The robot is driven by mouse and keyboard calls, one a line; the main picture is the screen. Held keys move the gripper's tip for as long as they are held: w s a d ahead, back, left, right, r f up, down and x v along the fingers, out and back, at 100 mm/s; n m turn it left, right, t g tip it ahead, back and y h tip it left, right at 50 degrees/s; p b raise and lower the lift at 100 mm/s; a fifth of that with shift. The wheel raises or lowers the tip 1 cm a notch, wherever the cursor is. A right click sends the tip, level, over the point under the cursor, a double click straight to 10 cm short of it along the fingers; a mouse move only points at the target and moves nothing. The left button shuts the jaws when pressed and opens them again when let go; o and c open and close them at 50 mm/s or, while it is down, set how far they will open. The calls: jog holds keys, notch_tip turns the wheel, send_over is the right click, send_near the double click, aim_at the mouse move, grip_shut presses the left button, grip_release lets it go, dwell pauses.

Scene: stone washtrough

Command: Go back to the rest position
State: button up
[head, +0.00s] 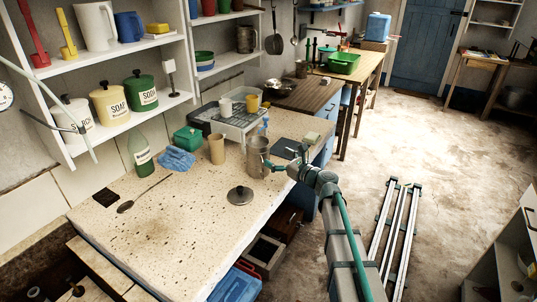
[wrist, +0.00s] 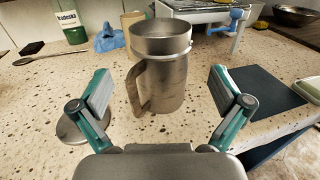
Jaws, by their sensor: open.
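My gripper (head: 277,166) is at the right front edge of the speckled stone worktop (head: 150,235), at the end of my outstretched arm. In the wrist view my gripper (wrist: 161,92) is open, its two fingers wide apart with nothing held. A grey metal jug (head: 257,157) stands upright on the worktop just ahead of the fingers. In the wrist view the jug (wrist: 165,75) sits beyond the gap between the fingers, its handle toward me on the left. No contact shows between jug and fingers.
A round metal lid (head: 240,195) lies on the worktop left of my arm. A tan cup (head: 217,148), a blue cloth (head: 177,159) and a green bottle (head: 140,155) stand or lie behind. A dark mat (wrist: 265,98) is at the right. Metal rails (head: 397,230) lie on open floor.

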jog(key=shift+v, duration=0.95)
jog(key=shift+r, duration=0.1)
